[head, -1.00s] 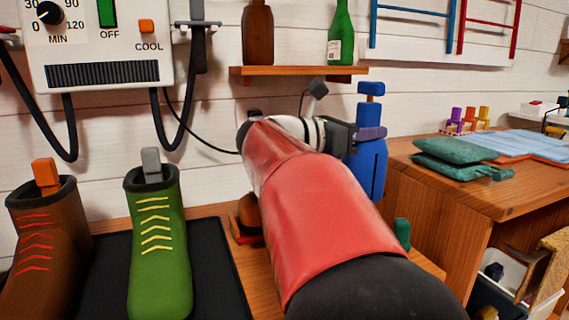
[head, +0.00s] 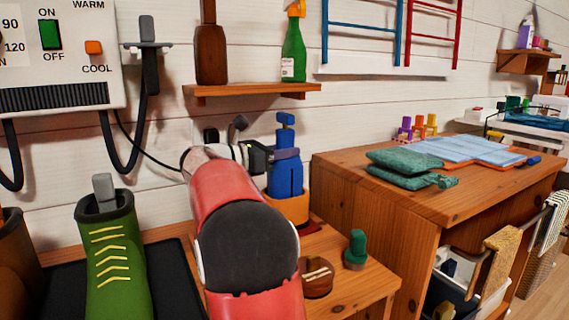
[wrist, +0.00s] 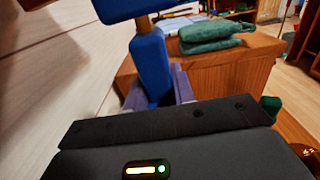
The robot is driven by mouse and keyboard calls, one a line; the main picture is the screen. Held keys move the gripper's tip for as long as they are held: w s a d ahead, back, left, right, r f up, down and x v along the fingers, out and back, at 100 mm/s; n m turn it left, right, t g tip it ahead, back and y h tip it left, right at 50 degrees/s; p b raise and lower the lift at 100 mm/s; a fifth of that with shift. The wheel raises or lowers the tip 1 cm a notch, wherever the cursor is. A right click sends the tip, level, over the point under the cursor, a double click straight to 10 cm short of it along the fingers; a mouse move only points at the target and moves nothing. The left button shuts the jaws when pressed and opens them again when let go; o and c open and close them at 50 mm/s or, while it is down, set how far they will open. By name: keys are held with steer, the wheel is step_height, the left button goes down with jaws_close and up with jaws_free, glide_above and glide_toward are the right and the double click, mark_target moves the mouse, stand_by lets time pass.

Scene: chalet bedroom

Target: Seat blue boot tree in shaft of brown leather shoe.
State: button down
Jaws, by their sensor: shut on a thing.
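The blue boot tree (head: 285,178) stands upright in my gripper (head: 284,153), whose purple fingers close around its upper part. It also shows in the wrist view (wrist: 152,65), with a finger (wrist: 183,84) beside it. An orange-brown thing (head: 292,209) shows directly below the tree in the head view; I cannot tell whether the tree touches it or is in it. A low brown thing with pale laces (head: 317,278), perhaps part of the brown leather shoe, lies on the wooden bench, partly hidden by my arm. No shaft opening is visible there.
A green boot (head: 118,258) with a grey tree and a brown boot (head: 14,262) stand at left on a black mat. A small green object (head: 355,250) stands on the bench. A wooden cabinet (head: 375,220) is at right, a bottle shelf (head: 250,91) above.

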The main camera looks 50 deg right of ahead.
mark_target(284, 163)
steer(key=shift+f, duration=1.6)
steer(key=c, duration=1.2)
jaws_free()
steer(key=shift+o, duration=0.2)
steer(key=shift+r, duration=0.2)
steer(key=v, duration=0.7)
steer(key=shift+a+b, duration=0.25)
steer(key=shift+b, duration=0.15)
